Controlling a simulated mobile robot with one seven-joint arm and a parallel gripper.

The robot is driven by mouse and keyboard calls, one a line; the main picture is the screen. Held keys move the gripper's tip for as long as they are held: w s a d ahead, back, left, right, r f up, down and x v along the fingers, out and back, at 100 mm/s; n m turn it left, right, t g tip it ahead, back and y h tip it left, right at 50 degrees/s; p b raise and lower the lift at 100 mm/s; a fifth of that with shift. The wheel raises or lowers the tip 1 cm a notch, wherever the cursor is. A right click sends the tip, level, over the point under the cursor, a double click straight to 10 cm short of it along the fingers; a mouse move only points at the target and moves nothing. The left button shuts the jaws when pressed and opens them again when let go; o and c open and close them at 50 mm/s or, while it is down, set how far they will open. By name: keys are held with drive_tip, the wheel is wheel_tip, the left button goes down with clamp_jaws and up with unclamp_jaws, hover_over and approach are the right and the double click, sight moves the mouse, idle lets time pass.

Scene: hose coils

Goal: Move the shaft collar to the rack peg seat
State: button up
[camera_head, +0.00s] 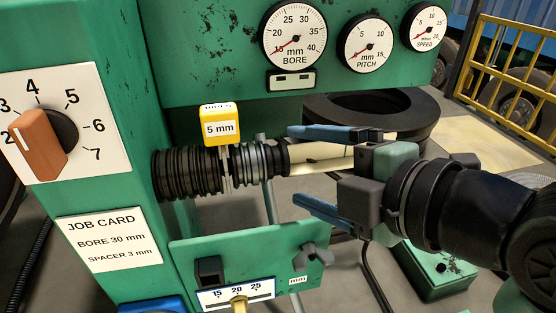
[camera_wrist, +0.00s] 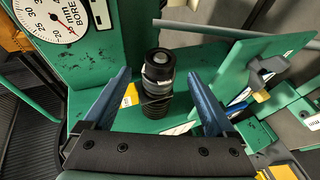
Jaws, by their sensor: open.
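What looks like the shaft collar is a dark ring (camera_head: 282,158) at the free right end of a horizontal shaft that carries dark ribbed coils (camera_head: 185,173). In the wrist view this dark ring (camera_wrist: 159,60) shows nearly end-on, with a paler centre, and a grey band lies behind it. My gripper (camera_head: 294,165) is open, with one blue finger above and one below the shaft's line. In the wrist view the fingers (camera_wrist: 159,76) stand on either side of the shaft, with gaps and nothing held. I cannot identify the rack peg seat in either view.
A yellow 5 mm tag (camera_head: 219,127) sits on top of the coils. A green panel (camera_head: 290,262) with a scale and a knob lies below. Dials (camera_head: 294,36) are above, and a black tyre (camera_head: 400,108) is behind. A yellow railing (camera_head: 515,70) stands at the back right.

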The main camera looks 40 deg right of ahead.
sight(287, 163)
drive_tip(key=shift+x, duration=3.15)
clamp_jaws()
